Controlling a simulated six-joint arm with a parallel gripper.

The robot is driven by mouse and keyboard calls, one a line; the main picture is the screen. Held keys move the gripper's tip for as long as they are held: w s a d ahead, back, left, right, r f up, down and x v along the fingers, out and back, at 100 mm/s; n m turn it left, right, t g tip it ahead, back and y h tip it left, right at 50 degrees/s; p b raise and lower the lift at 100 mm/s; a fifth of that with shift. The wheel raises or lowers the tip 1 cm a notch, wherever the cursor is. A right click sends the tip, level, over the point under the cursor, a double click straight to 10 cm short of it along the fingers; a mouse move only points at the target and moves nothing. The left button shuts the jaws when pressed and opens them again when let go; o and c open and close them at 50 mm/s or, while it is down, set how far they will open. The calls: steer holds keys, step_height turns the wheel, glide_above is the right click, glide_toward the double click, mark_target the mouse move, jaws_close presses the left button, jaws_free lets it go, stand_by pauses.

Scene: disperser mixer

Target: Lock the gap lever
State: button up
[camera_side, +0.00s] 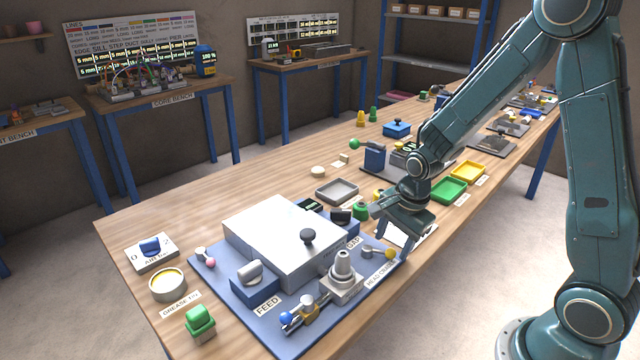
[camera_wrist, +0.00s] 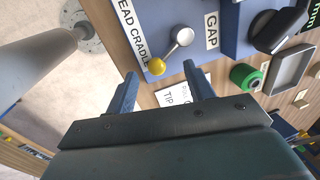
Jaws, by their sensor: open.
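The gap lever is a short grey arm with a yellow ball end (camera_side: 390,254), mounted on the blue base plate (camera_side: 225,290) by the GAP label (camera_side: 352,243). In the wrist view the yellow ball (camera_wrist: 156,66) lies between the lines of my fingers, just past the fingertips, with the grey pivot (camera_wrist: 183,36) up and right of it. My gripper (camera_side: 394,222) is open and empty above the plate's right edge. Both blue fingers (camera_wrist: 160,78) show apart in the wrist view. Whether they touch the lever cannot be told.
A dark-handled block (camera_wrist: 277,30) stands beyond the GAP label. A green round part (camera_wrist: 246,77), a grey tray (camera_side: 337,191) and a white card (camera_wrist: 180,92) are close by. A metal nozzle-like part (camera_side: 342,270) stands left of the lever.

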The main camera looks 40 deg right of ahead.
steer(key=shift+w+f, duration=0.25)
steer(key=shift+f, duration=0.9)
